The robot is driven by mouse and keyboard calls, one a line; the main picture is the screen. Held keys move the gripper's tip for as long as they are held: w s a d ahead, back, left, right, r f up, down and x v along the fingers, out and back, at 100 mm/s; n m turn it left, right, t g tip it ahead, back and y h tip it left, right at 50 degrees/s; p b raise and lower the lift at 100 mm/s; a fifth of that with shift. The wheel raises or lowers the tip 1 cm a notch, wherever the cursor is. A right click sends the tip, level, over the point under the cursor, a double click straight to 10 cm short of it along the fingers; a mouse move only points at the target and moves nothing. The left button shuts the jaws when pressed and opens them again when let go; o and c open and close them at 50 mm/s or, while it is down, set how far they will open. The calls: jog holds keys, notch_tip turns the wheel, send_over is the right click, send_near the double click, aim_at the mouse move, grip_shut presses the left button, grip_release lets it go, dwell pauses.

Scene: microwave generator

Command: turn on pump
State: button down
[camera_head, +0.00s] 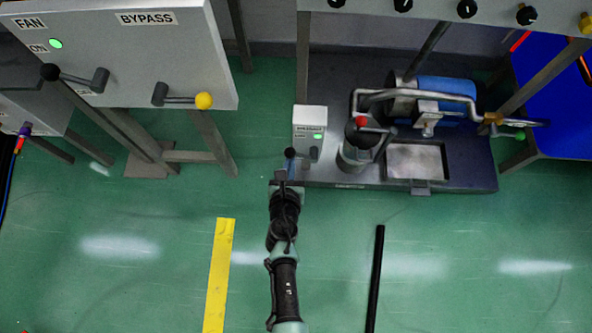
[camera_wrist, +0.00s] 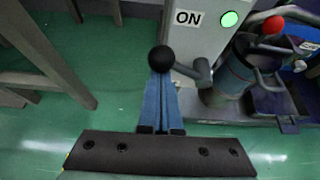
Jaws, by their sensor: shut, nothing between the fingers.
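A small light grey pump box (camera_head: 309,118) stands at the left end of the dark skid. In the wrist view it shows an "ON" label (camera_wrist: 187,18) and a lit green lamp (camera_wrist: 230,19). A grey lever (camera_wrist: 191,72) on its front points left and ends in a black ball knob (camera_wrist: 161,59); the knob also shows in the head view (camera_head: 290,153). My gripper (camera_head: 290,164) is shut and empty. Its blue fingers (camera_wrist: 161,98) end right at the knob, partly overlapped by it. I cannot tell whether they touch it.
Right of the box are a cylinder with a red-knobbed handle (camera_head: 361,121), bent piping and a blue motor (camera_head: 446,95) on the skid (camera_head: 470,172). A FAN/BYPASS panel (camera_head: 130,50) with levers stands at left. The green floor (camera_head: 130,220) in front is mostly clear.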

jog(key=shift+w, duration=0.1)
notch_tip(320, 180, down, 5)
jog(key=b, duration=0.5)
jog(key=p+v, duration=0.4)
jog(key=v, duration=0.7)
jog(key=shift+r+p, duration=0.3)
jog(key=shift+p, duration=0.1)
jog(key=shift+d, duration=0.1)
